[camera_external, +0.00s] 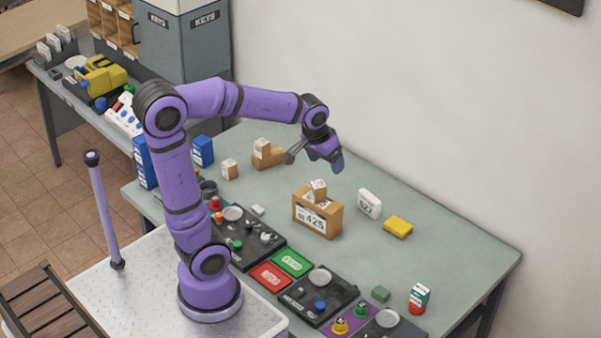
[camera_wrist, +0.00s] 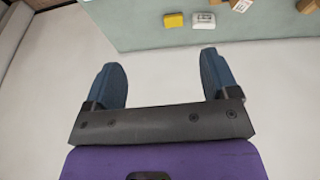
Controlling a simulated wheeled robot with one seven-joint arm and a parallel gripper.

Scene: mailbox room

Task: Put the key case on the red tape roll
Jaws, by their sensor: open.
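My gripper (camera_external: 314,158) is open and empty, raised above the far side of the green-grey table near the wall. Its two blue fingers are spread wide in the wrist view (camera_wrist: 161,72), with only pale wall or floor between them. I cannot tell for sure which thing is the key case or the red tape roll. A small red piece (camera_external: 417,307) lies at the base of a white and teal item (camera_external: 420,292) at the table's right; whether it is a tape roll is too small to tell.
A yellow block (camera_external: 398,227) and a white numbered block (camera_external: 369,203) stand right of a brown parcel (camera_external: 318,213); the yellow block (camera_wrist: 173,20) also shows in the wrist view. Dark trays (camera_external: 322,297) line the front edge. The table's far right is clear. A wall rises behind.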

